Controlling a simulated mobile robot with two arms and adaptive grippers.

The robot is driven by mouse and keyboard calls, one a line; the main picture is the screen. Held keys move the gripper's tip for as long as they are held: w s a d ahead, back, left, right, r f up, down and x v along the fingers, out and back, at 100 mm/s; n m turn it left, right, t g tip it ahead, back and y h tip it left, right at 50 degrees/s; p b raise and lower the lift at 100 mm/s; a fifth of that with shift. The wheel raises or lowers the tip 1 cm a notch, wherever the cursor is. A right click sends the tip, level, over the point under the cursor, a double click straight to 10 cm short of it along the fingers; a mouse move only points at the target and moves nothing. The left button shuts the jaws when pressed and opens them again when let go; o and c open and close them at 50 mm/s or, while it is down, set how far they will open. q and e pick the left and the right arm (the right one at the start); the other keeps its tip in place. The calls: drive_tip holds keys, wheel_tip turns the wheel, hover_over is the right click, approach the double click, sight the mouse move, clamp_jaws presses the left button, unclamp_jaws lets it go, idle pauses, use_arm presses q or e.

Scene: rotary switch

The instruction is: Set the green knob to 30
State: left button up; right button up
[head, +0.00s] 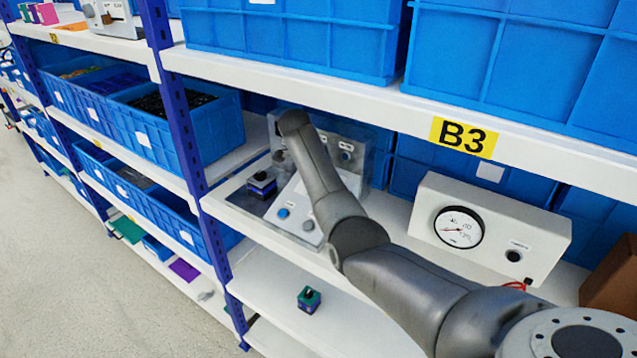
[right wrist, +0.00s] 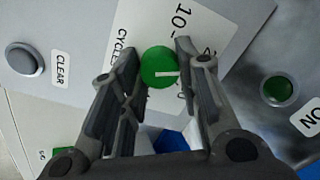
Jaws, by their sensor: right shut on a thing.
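The green knob (right wrist: 157,68) is round with a white pointer line, which points to the right in the right wrist view. It sits on a white scale plate where "10" and part of the word "CYCLES" show; the other scale marks are hidden or cut off, so I cannot read the setting. My right gripper (right wrist: 158,58) has its two fingers on either side of the knob and is shut on it. In the head view my right arm covers the knob and gripper, in front of a grey control box (head: 357,152) on the shelf. My left gripper is out of view.
Near the knob are a grey button (right wrist: 25,61) labelled CLEAR and a green button (right wrist: 278,90) labelled ON. A sloped panel with a blue button (head: 283,212) stands in front. A gauge box (head: 540,222) is to the right. The upper shelf edge (head: 300,85) runs above.

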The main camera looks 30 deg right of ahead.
drive_tip(key=m+b, duration=0.3)
drive_tip(key=m, duration=0.3)
drive_tip(key=shift+a+f+m+b, duration=0.1)
drive_tip(key=shift+m+b, duration=0.2)
drive_tip(key=shift+m+g+b, duration=0.3)
drive_tip(key=shift+m+b, duration=0.7)
drive_tip(key=shift+m, duration=1)
drive_tip(key=shift+w+r, duration=0.1)
drive_tip(key=shift+r, duration=0.1)
drive_tip(key=o, duration=1)
drive_tip(key=shift+c, duration=0.2)
drive_tip(key=shift+o, duration=0.3)
drive_tip(key=shift+f, duration=0.1)
